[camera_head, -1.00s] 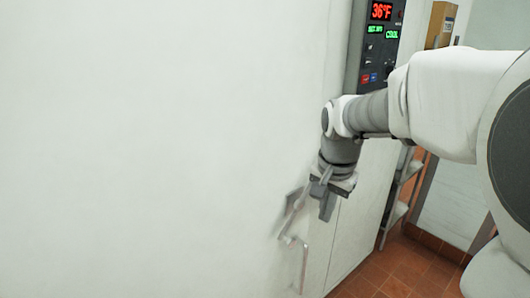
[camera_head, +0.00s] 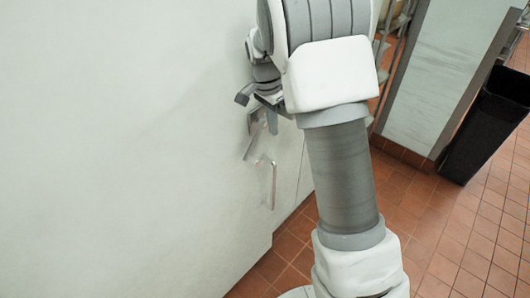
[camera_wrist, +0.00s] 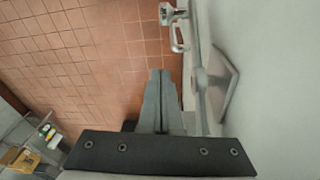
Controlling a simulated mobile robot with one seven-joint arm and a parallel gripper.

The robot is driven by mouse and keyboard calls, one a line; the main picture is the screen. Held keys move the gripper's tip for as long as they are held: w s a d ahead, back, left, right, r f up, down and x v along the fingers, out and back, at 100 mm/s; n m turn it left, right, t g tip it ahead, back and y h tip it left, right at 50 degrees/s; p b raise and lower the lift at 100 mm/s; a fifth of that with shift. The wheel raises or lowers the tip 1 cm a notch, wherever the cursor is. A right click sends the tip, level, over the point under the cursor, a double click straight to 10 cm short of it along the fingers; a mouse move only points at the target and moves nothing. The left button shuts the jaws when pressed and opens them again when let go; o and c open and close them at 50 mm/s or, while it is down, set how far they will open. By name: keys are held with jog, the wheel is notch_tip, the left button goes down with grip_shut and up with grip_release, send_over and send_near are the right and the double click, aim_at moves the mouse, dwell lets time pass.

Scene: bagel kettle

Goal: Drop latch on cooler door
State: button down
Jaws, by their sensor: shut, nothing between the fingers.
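The cooler door (camera_head: 120,140) is a large pale panel filling the left of the head view. Its metal latch (camera_head: 257,125) stands out near the door's right side, with a thin bent handle (camera_head: 272,185) below. In the wrist view the latch bar and plate (camera_wrist: 217,80) lie just right of my fingers, and a looped metal part (camera_wrist: 178,35) is beyond the tips. My gripper (camera_head: 270,122) is beside the latch, partly hidden by my arm in the head view. Its fingers (camera_wrist: 160,75) are together and empty, pointing down toward the floor. A narrow gap seems to separate them from the bar.
Red tiled floor (camera_head: 425,215) lies open to the right. A black bin (camera_head: 487,125) stands at the far right by a pale panel (camera_head: 440,70). The wrist view shows a shelf with a yellow box (camera_wrist: 22,160) at lower left.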

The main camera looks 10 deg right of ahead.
notch_tip(320, 180, down, 10)
jog(key=d, duration=0.1)
jog(key=a, duration=0.1)
jog(key=s+a, duration=0.1)
jog(key=a+r, duration=0.1)
jog(key=shift+s+a, duration=0.15)
jog(key=shift+s, duration=0.15)
